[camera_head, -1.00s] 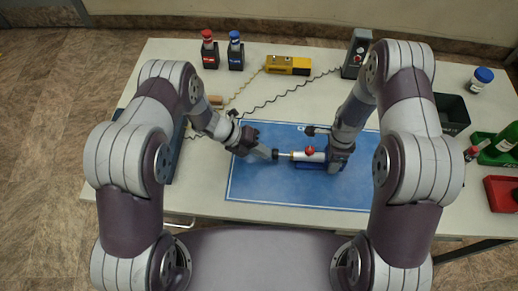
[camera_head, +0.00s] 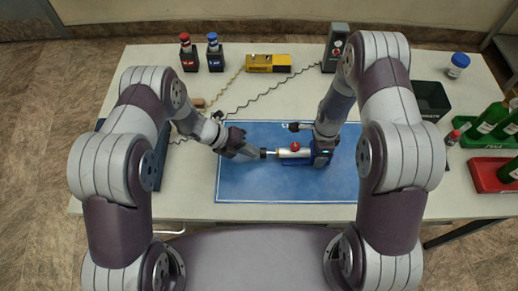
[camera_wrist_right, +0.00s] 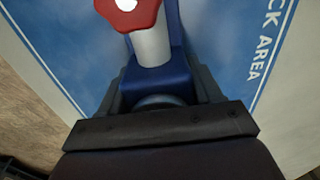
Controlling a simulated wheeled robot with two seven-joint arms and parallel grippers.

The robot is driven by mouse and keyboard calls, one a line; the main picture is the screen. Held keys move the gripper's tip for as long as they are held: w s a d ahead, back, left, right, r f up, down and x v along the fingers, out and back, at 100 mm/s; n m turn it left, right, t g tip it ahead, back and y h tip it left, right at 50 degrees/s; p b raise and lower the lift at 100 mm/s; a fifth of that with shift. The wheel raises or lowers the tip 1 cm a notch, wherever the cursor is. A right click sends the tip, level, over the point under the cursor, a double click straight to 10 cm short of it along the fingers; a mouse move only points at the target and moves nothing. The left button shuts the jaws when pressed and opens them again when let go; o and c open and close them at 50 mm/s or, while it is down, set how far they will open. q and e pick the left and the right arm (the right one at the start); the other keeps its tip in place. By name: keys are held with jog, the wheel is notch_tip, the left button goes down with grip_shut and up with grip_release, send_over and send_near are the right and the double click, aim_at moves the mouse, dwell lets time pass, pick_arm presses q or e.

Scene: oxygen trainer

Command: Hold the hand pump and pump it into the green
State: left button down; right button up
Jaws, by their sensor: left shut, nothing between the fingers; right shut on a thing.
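The hand pump (camera_head: 287,153) lies on the blue mat (camera_head: 250,188), its silver barrel pointing left, with a red knob (camera_head: 295,147) on top. A short rod joins the barrel to a dark handle (camera_head: 264,153). My left gripper (camera_head: 254,154) is shut with nothing between its fingers, its tips at the handle's left end. My right gripper (camera_head: 321,154) is shut on the pump's right end. The right wrist view shows the red knob (camera_wrist_right: 130,8), barrel (camera_wrist_right: 152,45) and blue base (camera_wrist_right: 178,65) close up. No gauge reading is legible.
A yellow device (camera_head: 267,63) and a grey box (camera_head: 335,48) with coiled cables stand at the back. Two small bottles in dark holders (camera_head: 189,60) are at back left. A black bin (camera_head: 430,97) and red tray (camera_head: 485,174) are at right. The mat's front is clear.

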pick_arm(q)
jog(key=v, duration=1)
jog(key=shift+a, duration=0.55)
jog(key=shift+w, duration=0.1)
jog(key=shift+w+a, duration=0.2)
jog(key=shift+a, duration=1.7)
jog(key=shift+d, duration=0.1)
jog(key=x, duration=0.9)
jog(key=shift+d, duration=0.1)
jog(key=d, duration=0.3)
jog(key=shift+s+d+f, duration=0.15)
jog(key=shift+d+f, duration=0.15)
jog(key=shift+d, duration=0.45)
